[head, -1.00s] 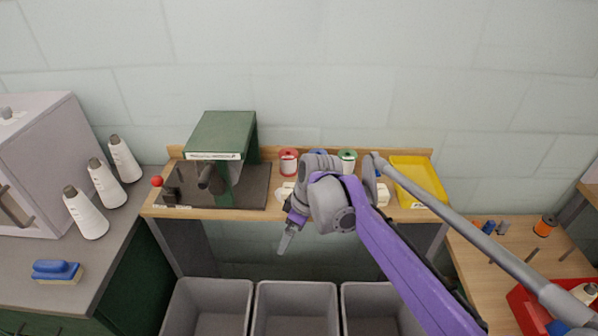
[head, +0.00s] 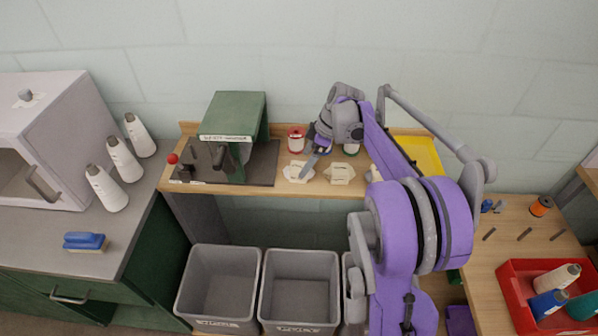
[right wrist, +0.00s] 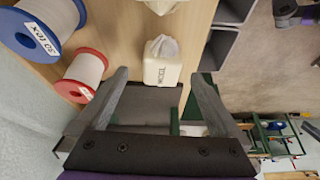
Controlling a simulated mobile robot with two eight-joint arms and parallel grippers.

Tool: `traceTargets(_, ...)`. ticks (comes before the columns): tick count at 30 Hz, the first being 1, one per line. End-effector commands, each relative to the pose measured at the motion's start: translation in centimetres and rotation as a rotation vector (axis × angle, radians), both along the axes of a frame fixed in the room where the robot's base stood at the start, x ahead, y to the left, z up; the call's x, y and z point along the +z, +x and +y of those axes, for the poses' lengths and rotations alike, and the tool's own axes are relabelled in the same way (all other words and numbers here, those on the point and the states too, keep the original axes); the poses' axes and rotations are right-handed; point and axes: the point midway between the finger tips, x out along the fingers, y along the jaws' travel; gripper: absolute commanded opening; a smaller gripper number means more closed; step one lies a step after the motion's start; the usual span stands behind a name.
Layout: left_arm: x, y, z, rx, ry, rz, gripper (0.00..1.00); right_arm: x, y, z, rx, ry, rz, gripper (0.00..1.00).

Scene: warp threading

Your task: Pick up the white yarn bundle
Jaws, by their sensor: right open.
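Pale bundles sit in a row on the wooden shelf. The left one (head: 296,174), whitish on a cream block, lies under my right gripper (head: 312,164). Another bundle (head: 340,173) is just to its right, and a third is mostly hidden by my arm. That gripper is open and empty. My left gripper is not in view.
A red spool (head: 296,139) stands behind the left bundle; a blue-flanged spool (right wrist: 36,30) shows beside it in the right wrist view. A green machine (head: 232,118) is left, a yellow tray (head: 420,152) right. Grey bins (head: 222,280) stand below the shelf.

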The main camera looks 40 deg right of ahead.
Motion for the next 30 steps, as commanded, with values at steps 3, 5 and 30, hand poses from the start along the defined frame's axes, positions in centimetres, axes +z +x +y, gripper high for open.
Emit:
traceTargets(3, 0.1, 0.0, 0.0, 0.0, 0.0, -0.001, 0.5, -1.7, 0.4, 0.8, 0.002, 0.0, 0.0, 1.0)
traceTargets(5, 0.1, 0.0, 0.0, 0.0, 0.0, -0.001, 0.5, -2.6, 0.6, 1.0, 0.002, 0.0, 0.0, 1.0)
traceTargets(30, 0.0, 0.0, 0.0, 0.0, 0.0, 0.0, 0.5, -4.1, 1.1, 1.5, 0.0, 0.0, 0.0, 0.23)
